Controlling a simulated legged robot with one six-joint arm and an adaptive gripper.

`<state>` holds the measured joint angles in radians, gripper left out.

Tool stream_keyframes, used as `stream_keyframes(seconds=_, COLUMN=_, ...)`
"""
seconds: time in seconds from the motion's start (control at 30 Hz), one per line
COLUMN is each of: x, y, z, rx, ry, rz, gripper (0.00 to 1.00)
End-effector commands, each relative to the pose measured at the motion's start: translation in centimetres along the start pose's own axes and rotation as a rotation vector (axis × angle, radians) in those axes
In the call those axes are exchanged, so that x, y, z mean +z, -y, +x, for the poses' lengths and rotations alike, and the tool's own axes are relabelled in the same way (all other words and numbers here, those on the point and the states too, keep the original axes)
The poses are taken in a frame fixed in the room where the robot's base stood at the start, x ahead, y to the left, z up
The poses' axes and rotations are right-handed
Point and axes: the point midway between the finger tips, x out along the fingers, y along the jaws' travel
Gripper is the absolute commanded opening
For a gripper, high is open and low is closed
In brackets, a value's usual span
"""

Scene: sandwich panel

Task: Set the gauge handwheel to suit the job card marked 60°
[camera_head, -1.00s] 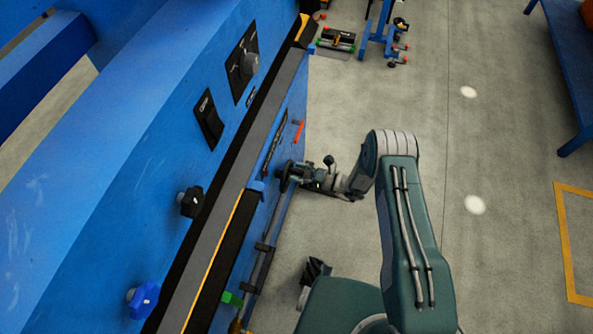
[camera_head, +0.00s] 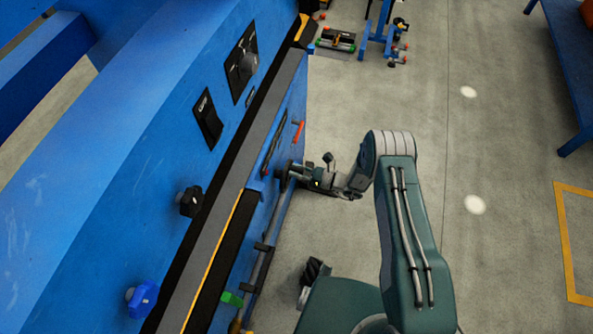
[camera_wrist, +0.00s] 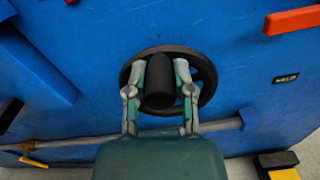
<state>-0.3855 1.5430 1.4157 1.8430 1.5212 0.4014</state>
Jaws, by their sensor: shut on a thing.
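The black handwheel (camera_wrist: 206,98) is on the blue panel face in the wrist view, a ring with a thick dark round grip (camera_wrist: 160,80) in front of it. My gripper (camera_wrist: 160,82) has one finger on each side of this grip and is shut on it. In the head view my gripper (camera_head: 291,174) is against the side of the blue panel and mostly hides the wheel. No card marked 60° can be read in either view, and I cannot read the wheel's setting.
A red-orange lever (camera_wrist: 292,20) is at the upper right of the wheel, near a small black label (camera_wrist: 286,78). A grey pipe (camera_wrist: 80,142) runs below it.

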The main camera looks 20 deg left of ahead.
Motion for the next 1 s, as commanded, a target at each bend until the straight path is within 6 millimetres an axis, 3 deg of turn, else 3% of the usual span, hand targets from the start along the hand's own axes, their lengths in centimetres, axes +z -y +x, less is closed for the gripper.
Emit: stream_keyframes(seconds=1.0, x=-0.9, y=4.2, z=0.1, rx=-0.001, ry=0.000, rz=0.829, gripper=0.00)
